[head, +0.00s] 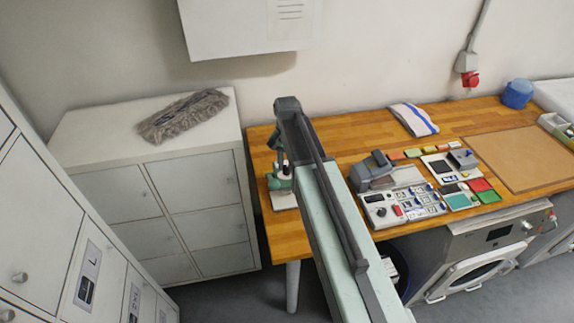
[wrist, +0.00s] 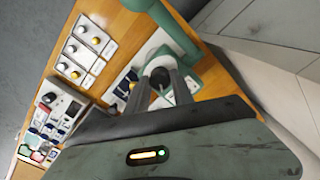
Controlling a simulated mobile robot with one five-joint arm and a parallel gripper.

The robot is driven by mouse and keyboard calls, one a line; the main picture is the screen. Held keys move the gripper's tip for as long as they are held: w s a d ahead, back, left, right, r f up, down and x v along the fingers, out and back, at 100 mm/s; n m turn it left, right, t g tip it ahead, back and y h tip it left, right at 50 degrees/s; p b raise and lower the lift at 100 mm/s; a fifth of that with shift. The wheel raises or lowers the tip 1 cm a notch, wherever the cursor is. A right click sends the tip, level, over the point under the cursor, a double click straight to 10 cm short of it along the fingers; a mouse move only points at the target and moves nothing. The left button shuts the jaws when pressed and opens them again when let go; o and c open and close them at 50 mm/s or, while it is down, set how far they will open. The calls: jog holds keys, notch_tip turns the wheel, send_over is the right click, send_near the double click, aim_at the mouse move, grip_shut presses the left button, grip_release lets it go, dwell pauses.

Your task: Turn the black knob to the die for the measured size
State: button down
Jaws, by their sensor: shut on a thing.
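The green press (head: 281,183) stands on the left end of the wooden table in the head view, partly hidden by my arm. In the wrist view its green body (wrist: 172,25) curves across the top. The black knob (wrist: 159,75) sits at the press, between my fingertips. My gripper (wrist: 164,86) is shut on the knob. The fingers hide part of it, and I cannot read which die it points to. White panels with silver and yellow knobs (wrist: 84,48) lie left of the press in the wrist view.
A light cabinet (head: 150,150) with a grey mop pad (head: 184,115) stands left of the table (head: 350,135). A small control board (head: 404,206) and several coloured cards lie to the right. A washing machine (head: 485,255) is under the table. A brown board (head: 520,157) lies at far right.

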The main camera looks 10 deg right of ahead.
jog(key=n, duration=0.4)
jog(key=shift+n, duration=0.3)
jog(key=n, duration=0.3)
jog(key=shift+n, duration=0.4)
jog(key=n, duration=0.3)
jog(key=shift+n, duration=2.1)
jog(key=c, duration=1.1)
grip_release()
